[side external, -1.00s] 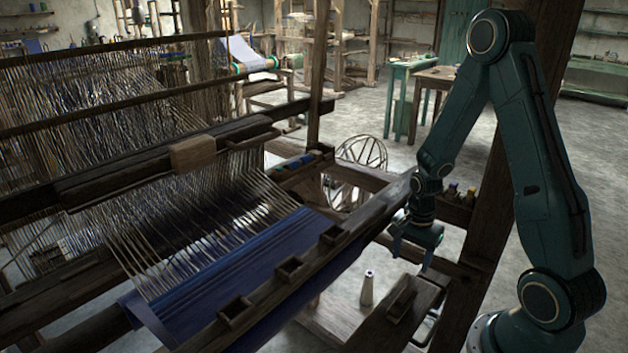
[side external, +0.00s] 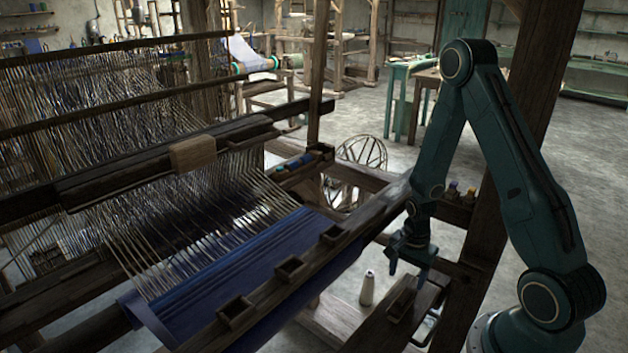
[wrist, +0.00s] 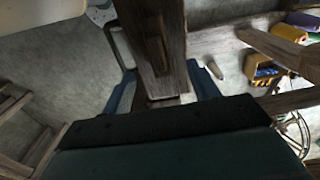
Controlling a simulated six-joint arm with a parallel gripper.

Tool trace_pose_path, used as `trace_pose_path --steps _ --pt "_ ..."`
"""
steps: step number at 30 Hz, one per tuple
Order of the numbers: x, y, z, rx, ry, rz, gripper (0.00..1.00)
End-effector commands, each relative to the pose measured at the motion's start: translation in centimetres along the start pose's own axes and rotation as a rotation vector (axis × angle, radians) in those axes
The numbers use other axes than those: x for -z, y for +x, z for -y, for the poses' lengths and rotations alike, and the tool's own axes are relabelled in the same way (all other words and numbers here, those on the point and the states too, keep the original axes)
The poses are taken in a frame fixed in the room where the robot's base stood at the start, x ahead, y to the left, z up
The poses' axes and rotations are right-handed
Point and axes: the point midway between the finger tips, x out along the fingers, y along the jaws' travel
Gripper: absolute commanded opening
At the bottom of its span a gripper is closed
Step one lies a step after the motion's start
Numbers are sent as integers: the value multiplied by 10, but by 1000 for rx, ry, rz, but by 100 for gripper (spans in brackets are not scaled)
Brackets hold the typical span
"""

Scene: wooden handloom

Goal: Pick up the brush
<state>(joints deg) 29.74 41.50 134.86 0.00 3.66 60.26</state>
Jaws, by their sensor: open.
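A small dark wooden block (side external: 401,303), which looks like the brush, lies on the narrow wooden bench (side external: 366,335) at the lower right in the side view. Its bristles cannot be made out. It also shows as a dark wooden piece (wrist: 157,38) on the bench in the wrist view. My gripper (side external: 408,274) is open and empty, just above the far end of the block with its fingers pointing down. In the wrist view my gripper (wrist: 168,76) has its blue fingers on either side of the bench. I cannot tell how much of the block lies between them.
A pale thread cone (side external: 367,288) stands left of the bench. The loom's front beam (side external: 340,246) and blue cloth (side external: 235,270) are to the left. A wooden post (side external: 500,150) rises close behind my arm. A yellow box of spools (wrist: 266,72) is at right in the wrist view.

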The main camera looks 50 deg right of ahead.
Motion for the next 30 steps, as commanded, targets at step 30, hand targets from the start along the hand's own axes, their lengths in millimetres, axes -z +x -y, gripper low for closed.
trace_pose_path --steps 30 --pt "0 54 -2 0 0 0 60"
